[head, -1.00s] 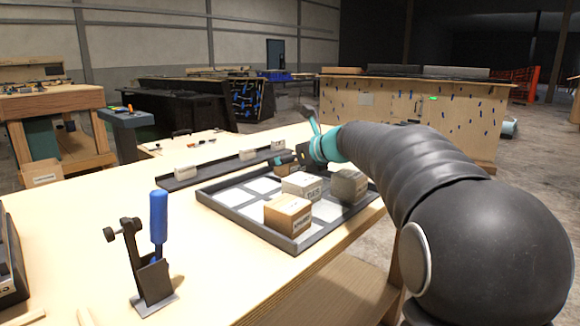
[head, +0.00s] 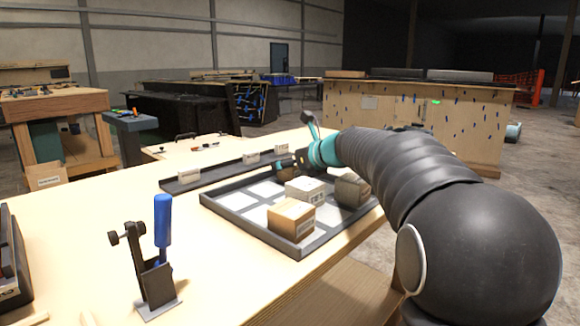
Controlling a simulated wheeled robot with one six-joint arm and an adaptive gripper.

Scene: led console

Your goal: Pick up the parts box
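A dark tray (head: 222,213) with pale square cells sits on the wooden table. In it stand a brown cardboard box (head: 291,219) at the front, a white box (head: 305,190) behind it, and a grey-brown box (head: 351,190) at the right, close to my arm. The labels are too small to read, so I cannot tell which is the parts box. My gripper (head: 286,166) is over the back of the tray, behind the white box. It is small and partly hidden by my wrist; its fingers cannot be made out clearly.
A dark rail (head: 215,173) with small pale blocks lies behind the tray. A blue-handled toggle clamp (head: 160,262) stands at the front. A dark bin (head: 12,262) is at the left edge. The table between the clamp and tray is clear.

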